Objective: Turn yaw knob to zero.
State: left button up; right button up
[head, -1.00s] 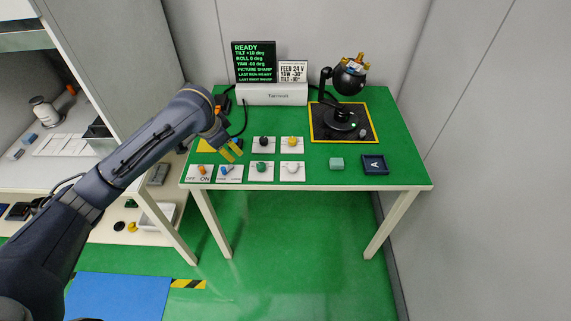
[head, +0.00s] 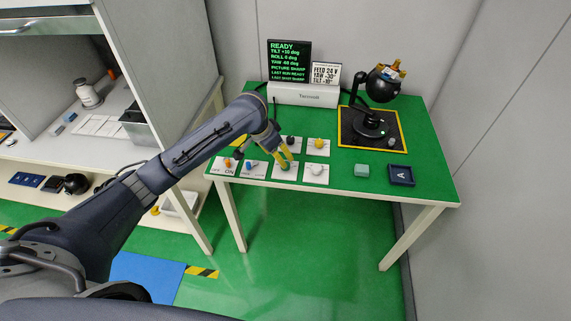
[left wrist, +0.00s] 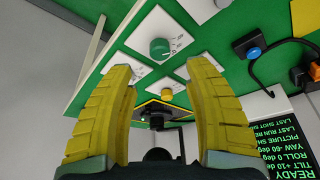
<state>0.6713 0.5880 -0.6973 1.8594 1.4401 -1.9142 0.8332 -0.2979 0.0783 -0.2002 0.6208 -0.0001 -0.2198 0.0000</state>
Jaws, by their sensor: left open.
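The screen (head: 289,62) reads tilt +10, roll 0, yaw -60 deg. Knobs on white plates stand on the green table: black (head: 291,140), yellow (head: 319,143), green (head: 285,166) and white (head: 317,169). Their labels are too small to read, so I cannot tell which is yaw. My left gripper (head: 284,160) is open over the green knob's plate and partly hides that knob. In the left wrist view, the green knob (left wrist: 160,48) shows beyond the open yellow fingers of the left gripper (left wrist: 158,75), apart from them. My right gripper is not in view.
Orange (head: 228,162) and blue (head: 250,164) switches sit left of the knobs. A gimbal camera (head: 383,84) stands on a yellow-edged black base at the back right. A teal block (head: 362,170) and a dark tray (head: 402,182) lie at the front right.

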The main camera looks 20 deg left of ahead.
pick_arm(q)
jog(key=x, duration=0.8)
jog(key=shift+w, duration=0.1)
jog(key=shift+c, duration=0.2)
grip_shut()
